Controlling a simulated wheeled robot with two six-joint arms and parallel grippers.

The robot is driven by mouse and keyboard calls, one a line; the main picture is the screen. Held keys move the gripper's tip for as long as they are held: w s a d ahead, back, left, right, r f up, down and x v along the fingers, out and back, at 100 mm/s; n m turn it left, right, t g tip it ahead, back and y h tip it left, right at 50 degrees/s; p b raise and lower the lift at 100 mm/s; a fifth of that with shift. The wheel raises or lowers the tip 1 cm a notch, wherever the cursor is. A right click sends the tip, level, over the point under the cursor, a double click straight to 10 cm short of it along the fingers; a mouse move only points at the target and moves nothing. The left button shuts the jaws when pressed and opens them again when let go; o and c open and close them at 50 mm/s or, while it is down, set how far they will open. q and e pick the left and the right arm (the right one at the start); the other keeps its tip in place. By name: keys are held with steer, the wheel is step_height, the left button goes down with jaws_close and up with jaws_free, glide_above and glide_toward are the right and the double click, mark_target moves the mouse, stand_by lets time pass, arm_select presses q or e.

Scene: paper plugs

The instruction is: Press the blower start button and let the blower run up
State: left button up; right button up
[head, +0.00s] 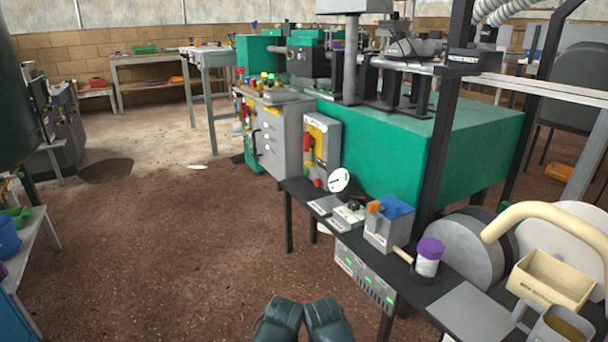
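No button that I can name for certain as the blower start shows in the head view. A grey switch box (320,150) with a yellow plate and a red handle stands at the far end of the black bench. A small light-grey control box (349,213) with a dark knob sits on the bench, beside a round white dial gauge (339,180). A grey panel with small green lights (365,279) hangs under the bench edge. Labels are too small to read.
The black bench (400,262) holds a grey bin with blue and orange parts (389,224), a purple-lidded jar (429,257), a beige box (551,279) and a mug (562,326). A green machine (478,150) stands behind. Brown floor (190,250) is clear at left.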

jaws_close()
stand_by(1.8)
